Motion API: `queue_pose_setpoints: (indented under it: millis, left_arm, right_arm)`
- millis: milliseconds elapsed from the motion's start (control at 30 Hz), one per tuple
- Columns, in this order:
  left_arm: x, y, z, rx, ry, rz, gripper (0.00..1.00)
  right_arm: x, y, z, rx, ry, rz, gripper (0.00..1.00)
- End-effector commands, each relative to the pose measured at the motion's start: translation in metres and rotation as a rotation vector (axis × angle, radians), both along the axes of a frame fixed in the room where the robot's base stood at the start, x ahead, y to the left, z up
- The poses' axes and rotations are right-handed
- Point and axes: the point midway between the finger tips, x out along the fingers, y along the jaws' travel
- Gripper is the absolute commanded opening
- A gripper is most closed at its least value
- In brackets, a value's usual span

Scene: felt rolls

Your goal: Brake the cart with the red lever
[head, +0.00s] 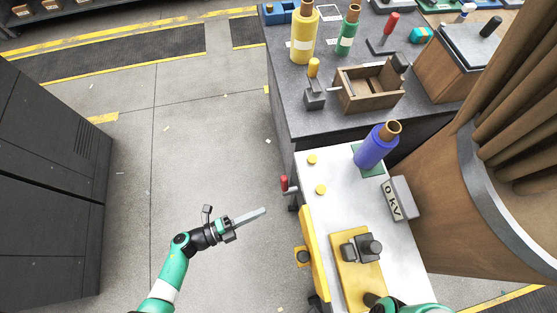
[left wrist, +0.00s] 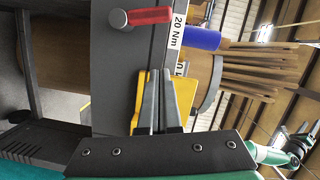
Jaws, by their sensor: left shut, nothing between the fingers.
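The red lever (head: 284,183) stands on the left side of the white-topped cart (head: 335,205), near its far end. In the left wrist view a red handle (left wrist: 148,16) with a grey round end, apparently this lever, shows against a dark panel. My left gripper (head: 264,210) is shut and empty over the floor, left of the cart. Its tips point toward the cart, nearer the camera than the lever and apart from it. The closed fingers also show in the left wrist view (left wrist: 161,75).
A yellow bar (head: 314,255) runs along the cart's left side. The cart carries a blue roll (head: 376,147), a grey 0 KV box (head: 400,198) and a yellow plate (head: 350,282). A dark bench (head: 290,120) stands behind. Floor left of the cart is free, up to a dark cabinet (head: 50,190).

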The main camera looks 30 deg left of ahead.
Motion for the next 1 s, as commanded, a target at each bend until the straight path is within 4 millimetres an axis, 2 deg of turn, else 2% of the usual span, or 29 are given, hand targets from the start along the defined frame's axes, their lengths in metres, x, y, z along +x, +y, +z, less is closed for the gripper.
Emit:
queue_pose_setpoints:
  millis: [467, 500, 700, 1000]
  left_arm:
    - [0.072, -0.046, -0.008, -0.001, -0.001, -0.006, 0.00]
    - [0.077, -0.036, -0.010, -0.002, -0.001, 0.005, 0.00]
    - [0.093, -0.019, -0.015, -0.001, -0.001, 0.002, 0.00]
    - [0.096, -0.015, -0.015, -0.002, 0.001, -0.001, 0.00]
  right_arm:
    - [0.000, 0.000, -0.028, 0.000, 0.000, 0.000, 0.50]
    - [0.000, 0.000, -0.030, 0.000, 0.000, 0.000, 0.50]
    - [0.000, 0.000, -0.037, 0.000, 0.000, 0.000, 0.50]
    - [0.000, 0.000, -0.037, 0.000, 0.000, 0.000, 0.50]
